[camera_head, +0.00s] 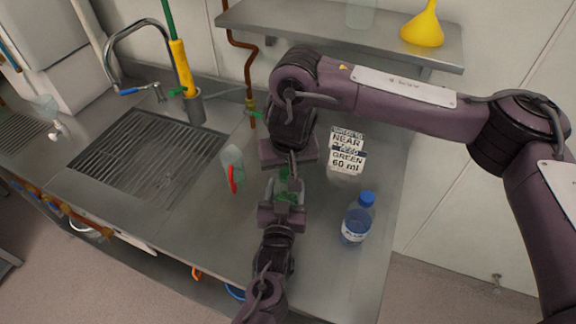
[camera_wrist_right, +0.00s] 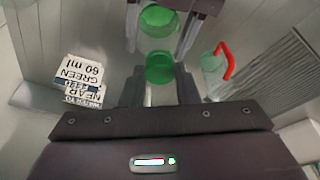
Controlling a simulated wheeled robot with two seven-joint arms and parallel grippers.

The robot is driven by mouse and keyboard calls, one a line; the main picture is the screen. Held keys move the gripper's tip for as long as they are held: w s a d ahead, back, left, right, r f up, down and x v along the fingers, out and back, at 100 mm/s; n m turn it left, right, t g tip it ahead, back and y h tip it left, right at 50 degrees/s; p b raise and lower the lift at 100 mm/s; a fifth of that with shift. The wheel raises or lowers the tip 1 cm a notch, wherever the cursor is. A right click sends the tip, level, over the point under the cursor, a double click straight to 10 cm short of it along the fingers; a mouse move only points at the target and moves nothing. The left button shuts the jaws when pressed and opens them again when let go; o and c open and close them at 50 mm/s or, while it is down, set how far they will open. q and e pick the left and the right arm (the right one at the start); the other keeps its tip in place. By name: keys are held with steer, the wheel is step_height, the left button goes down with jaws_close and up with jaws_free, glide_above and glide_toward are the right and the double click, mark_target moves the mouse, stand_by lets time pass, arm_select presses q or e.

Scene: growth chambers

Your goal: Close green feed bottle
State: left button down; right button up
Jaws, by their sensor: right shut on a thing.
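The green feed bottle (camera_head: 287,197), clear with green in it, is upright over the counter, partly hidden between the fingers of my left gripper (camera_head: 284,190). My left gripper's fingers are on both sides of it. My right gripper (camera_head: 291,168) comes from above and behind, its fingers shut on the green cap (camera_wrist_right: 158,67). In the right wrist view, the green bottle (camera_wrist_right: 158,22) is just beyond the cap, between the left fingers. Whether the cap touches the bottle's neck I cannot tell.
A label card reading "NEAR GREEN 60 ml" (camera_head: 347,153) stands to the right. A blue-capped bottle (camera_head: 357,220) is at the front right. A sink (camera_head: 145,150) lies left, a shelf (camera_head: 300,30) behind with a yellow funnel (camera_head: 424,28).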

steer(key=m+h, duration=0.1)
steer(key=m, duration=0.3)
steer(key=shift+a, duration=0.2)
steer(key=o, duration=0.9)
steer(key=shift+o, duration=0.2)
steer(key=shift+d, duration=0.1)
steer(key=shift+c, duration=0.4)
